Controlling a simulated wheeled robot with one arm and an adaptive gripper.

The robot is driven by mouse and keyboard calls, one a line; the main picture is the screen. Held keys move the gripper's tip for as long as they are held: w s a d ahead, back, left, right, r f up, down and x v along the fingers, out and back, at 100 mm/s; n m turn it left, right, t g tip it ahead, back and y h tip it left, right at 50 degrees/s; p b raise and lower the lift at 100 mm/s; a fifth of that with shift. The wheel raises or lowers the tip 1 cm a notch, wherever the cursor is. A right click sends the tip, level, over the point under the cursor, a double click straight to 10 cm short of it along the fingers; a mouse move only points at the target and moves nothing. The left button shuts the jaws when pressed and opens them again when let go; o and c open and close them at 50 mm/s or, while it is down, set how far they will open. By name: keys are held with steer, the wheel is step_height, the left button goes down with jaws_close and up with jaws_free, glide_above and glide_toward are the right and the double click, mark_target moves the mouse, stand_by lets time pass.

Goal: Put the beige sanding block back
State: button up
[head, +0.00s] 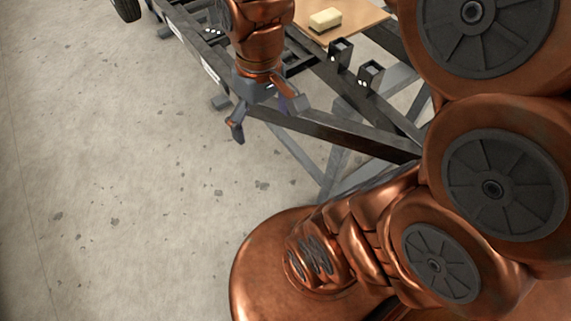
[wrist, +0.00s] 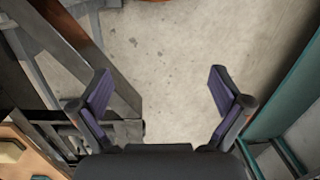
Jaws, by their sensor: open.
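The beige sanding block (head: 325,19) lies flat on a light wooden board (head: 350,27) at the top of the head view. My gripper (head: 266,118) hangs to the left of and nearer than the board, beside the dark metal frame. In the wrist view my gripper (wrist: 160,95) is open, with its two fingers wide apart. Nothing is between the fingers but a view of the concrete floor. The gripper is apart from the block.
A dark metal frame (head: 345,132) with beams and small upright brackets (head: 370,74) runs under and in front of the board. A teal panel (wrist: 285,85) stands at the right of the wrist view. The concrete floor (head: 120,150) at the left is clear.

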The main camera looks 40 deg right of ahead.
steer(key=s+a+f+g, duration=0.1)
steer(key=s+a+f, duration=0.1)
steer(key=s, duration=0.7)
steer(key=shift+s+f+m+g+h, duration=0.3)
steer(key=shift+s+f+m+h, duration=0.1)
steer(key=shift+f, duration=0.45)
